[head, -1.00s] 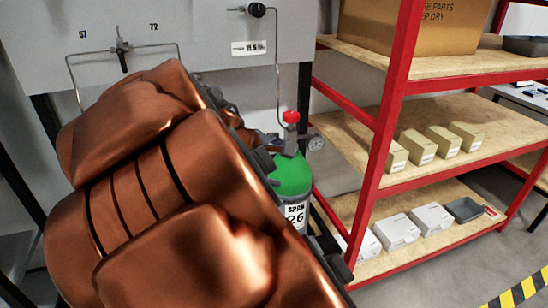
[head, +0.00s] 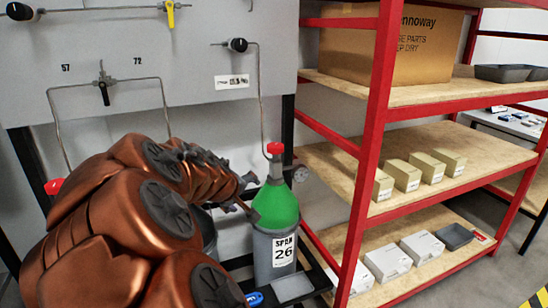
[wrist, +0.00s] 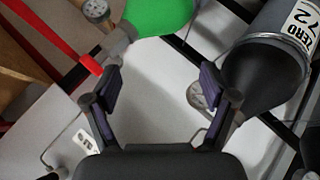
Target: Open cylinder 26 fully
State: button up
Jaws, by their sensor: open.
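Cylinder 26 (head: 275,245) stands upright in the head view, grey with a green shoulder and a "SPAN 26" label. Its red valve knob (head: 275,148) is on top. In the wrist view its green shoulder (wrist: 160,15) is at the top edge and its red knob (wrist: 90,65) is at upper left. My gripper (wrist: 160,82) is open with nothing between the fingers. The knob lies just outside the left finger's tip; I cannot tell whether they touch. In the head view my arm reaches toward the cylinder from the left, and the fingers are partly hidden.
A dark cylinder (wrist: 265,62) labelled "ZERO 72" is by the right finger in the wrist view. Another red knob (head: 53,186) shows behind my arm. A pressure gauge (head: 300,173) sits beside cylinder 26. A red-framed shelf (head: 372,150) stands close on the right.

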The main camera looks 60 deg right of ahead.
jog(key=w+d+f+m+t+h+b, duration=0.1)
jog(key=w+d+m+b, duration=0.15)
jog(key=d, duration=0.25)
jog(key=m+t+h+b, duration=0.3)
jog(key=m+h, duration=0.3)
jog(key=m, duration=0.2)
send_near(274, 150)
jog(key=x, duration=0.5)
jog(key=shift+w+a+f, duration=0.2)
jog(key=shift+w+f, duration=0.05)
jog(key=shift+f, duration=0.1)
jog(key=shift+s+d+r+m, duration=0.15)
jog(key=shift+d+r+m, duration=0.1)
jog(key=shift+d+r, duration=0.1)
jog(key=shift+x, duration=3.8)
jog(key=shift+r, duration=0.1)
jog(key=shift+c, duration=0.4)
jog(key=c, duration=1.1)
jog(key=shift+p, duration=0.3)
